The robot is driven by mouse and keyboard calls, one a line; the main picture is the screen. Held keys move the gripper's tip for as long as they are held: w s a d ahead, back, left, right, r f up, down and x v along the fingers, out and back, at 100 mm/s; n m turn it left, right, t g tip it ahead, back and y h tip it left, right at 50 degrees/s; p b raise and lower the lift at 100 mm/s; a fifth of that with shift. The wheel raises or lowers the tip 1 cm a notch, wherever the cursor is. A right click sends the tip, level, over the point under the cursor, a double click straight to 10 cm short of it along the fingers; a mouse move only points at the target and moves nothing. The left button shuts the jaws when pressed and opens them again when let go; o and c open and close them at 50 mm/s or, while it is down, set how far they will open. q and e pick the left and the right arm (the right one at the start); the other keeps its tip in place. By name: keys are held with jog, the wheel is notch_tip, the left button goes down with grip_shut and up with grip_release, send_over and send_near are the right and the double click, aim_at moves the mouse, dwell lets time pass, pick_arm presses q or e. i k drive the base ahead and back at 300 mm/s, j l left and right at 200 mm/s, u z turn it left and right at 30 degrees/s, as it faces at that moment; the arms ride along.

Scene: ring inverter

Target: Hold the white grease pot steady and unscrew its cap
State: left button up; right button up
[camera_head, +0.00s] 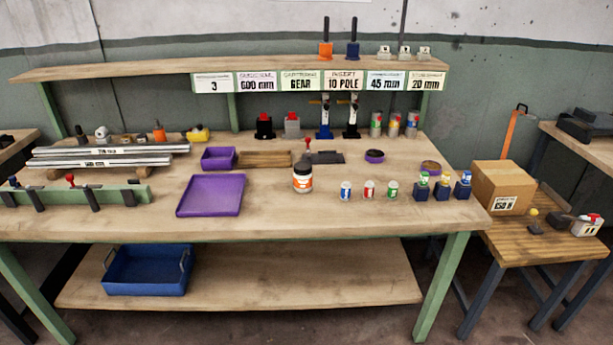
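The white grease pot (302,184) stands upright on the workbench (270,215), right of the purple tray. It has an orange label band and a dark cap (303,163) on top. The cap sits on the pot; how tightly it is screwed cannot be seen. Neither of my grippers is in view, and nothing touches the pot.
A purple tray (211,196) lies left of the pot, with a smaller purple bin (218,158) behind. Small cans (346,190) stand to the right. A wooden block (265,159) lies behind. The bench front before the pot is clear. A labelled shelf (240,69) overhangs the back.

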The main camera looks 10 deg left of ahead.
aim_at(301, 183)
jog(key=i+j+z, duration=0.15)
jog(key=j, duration=0.3)
jog(key=i+j+z, duration=0.15)
jog(key=j, duration=0.35)
jog(key=i+j+z, duration=0.1)
jog(key=j, duration=0.4)
jog(key=i+j+z, duration=0.15)
jog(key=j, duration=0.35)
jog(key=i+j+z, duration=0.15)
jog(key=j, duration=0.35)
